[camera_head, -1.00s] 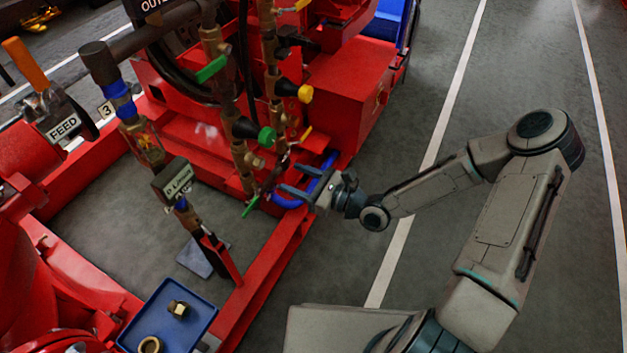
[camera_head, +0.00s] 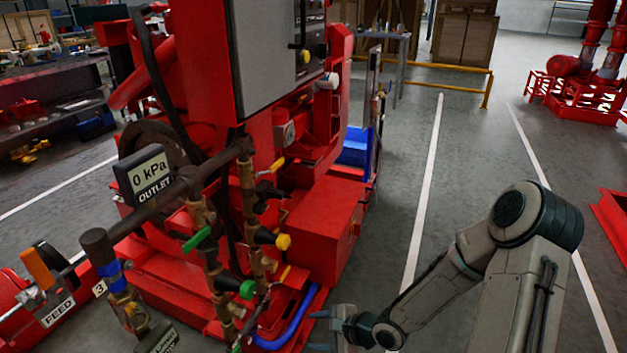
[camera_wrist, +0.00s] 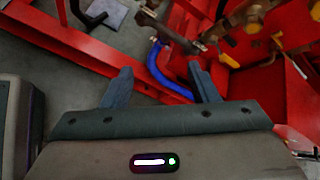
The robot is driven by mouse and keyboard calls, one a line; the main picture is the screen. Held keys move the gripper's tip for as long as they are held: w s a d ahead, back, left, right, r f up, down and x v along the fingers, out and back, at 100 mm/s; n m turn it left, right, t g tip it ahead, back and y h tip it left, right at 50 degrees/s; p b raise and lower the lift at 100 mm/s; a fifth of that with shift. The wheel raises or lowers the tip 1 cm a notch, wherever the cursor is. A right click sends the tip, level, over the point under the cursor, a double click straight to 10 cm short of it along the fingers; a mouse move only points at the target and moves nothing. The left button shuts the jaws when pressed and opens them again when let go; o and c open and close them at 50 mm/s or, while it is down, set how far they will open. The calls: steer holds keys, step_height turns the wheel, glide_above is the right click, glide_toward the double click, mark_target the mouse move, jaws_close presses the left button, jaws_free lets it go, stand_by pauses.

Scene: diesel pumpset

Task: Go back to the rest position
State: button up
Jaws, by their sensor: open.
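My gripper (camera_head: 325,328) shows at the bottom middle of the head view, to the right of the red pumpset (camera_head: 330,225) and its valve manifold. In the wrist view my gripper (camera_wrist: 160,85) has its two fingers spread wide apart, with nothing between them. A blue hose (camera_wrist: 162,70) and the red base frame (camera_wrist: 85,50) lie beyond the fingers. The blue hose also shows in the head view (camera_head: 290,330), just left of my gripper.
Valves with a green handle (camera_head: 197,239) and yellow knob (camera_head: 283,242) stand left of my arm. An OUTLET gauge (camera_head: 150,177) reads 0 kPa. A FEED lever (camera_head: 40,268) is at left. Grey floor (camera_head: 400,170) is clear behind, with white lines.

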steer(key=s+d+r+n+h+p, duration=0.1)
steer(key=d+r+n+h+p, duration=0.4)
steer(key=d+r, duration=0.5)
steer(key=d+r+n+h+p, duration=0.3)
steer(key=d+r+h+p, duration=0.3)
steer(key=r, duration=0.9)
steer(key=s+r+n+p, duration=0.2)
steer(key=s+r+p, duration=0.2)
steer(key=r, duration=0.4)
steer(key=s+a+r+n+g+p, duration=0.1)
steer(key=s+r+p, duration=0.3)
steer(key=r, duration=0.5)
steer(key=s+a+r+n+y+p, duration=0.1)
steer(key=s+r+n+p, duration=0.3)
steer(key=s+r, duration=0.2)
step_height(320, 180, up, 2)
steer(key=shift+s+r+g+p, duration=0.25)
steer(key=shift+s+g+p, duration=0.1)
steer(key=shift+g, duration=0.05)
